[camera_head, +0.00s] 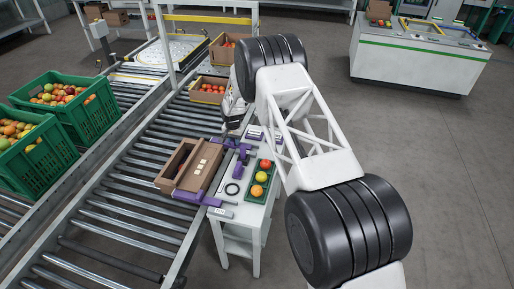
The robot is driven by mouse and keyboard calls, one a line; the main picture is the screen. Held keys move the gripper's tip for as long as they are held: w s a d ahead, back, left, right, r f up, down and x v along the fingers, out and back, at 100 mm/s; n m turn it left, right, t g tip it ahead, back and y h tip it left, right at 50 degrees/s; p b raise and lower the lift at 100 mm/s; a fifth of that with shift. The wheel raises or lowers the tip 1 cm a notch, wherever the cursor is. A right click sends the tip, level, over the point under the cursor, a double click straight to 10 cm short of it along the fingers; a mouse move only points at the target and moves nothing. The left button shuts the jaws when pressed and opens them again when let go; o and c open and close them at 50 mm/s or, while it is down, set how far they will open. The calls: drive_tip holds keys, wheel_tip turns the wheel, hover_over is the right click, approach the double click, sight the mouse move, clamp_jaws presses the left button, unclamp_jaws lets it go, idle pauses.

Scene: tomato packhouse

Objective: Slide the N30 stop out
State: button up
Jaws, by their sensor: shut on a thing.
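Several purple stop parts lie between the roller conveyor (120,225) and the small white table. One purple piece (232,143) is right below my gripper (232,127); another purple piece (190,196) is at the near corner of an open cardboard box (178,184). The small labels are too small to read, so I cannot tell which stop is N30. My gripper points down at the far end of the table and is shut on a purple part. Its fingertips and the grip are partly hidden and small.
Green crates (88,130) of fruit stand left of the conveyor. Cardboard boxes of fruit (208,97) sit farther up it.

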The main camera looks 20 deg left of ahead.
sight(227, 143)
drive_tip(key=shift+s+a+f, duration=0.25)
drive_tip(key=shift+a+f, duration=0.15)
drive_tip(key=shift+a, duration=0.3)
drive_tip(key=shift+s+a+f, duration=0.2)
drive_tip(key=shift+a+f, duration=0.2)
drive_tip(key=shift+a, duration=0.25)
clamp_jaws()
idle(0.9)
drive_tip(key=o, duration=0.8)
unclamp_jaws()
drive_tip(key=shift+a, duration=0.35)
drive_tip(key=shift+w+a+r, duration=0.1)
drive_tip(key=shift+w+r, duration=0.1)
drive_tip(key=shift+r, duration=1.25)
drive_tip(key=shift+w+a+r, duration=0.1)
drive_tip(key=shift+w+r, duration=0.05)
drive_tip(key=shift+r, duration=1.3)
drive_tip(key=shift+r, duration=0.1)
drive_tip(key=shift+r, duration=3.4)
drive_tip(key=shift+d+r, duration=0.1)
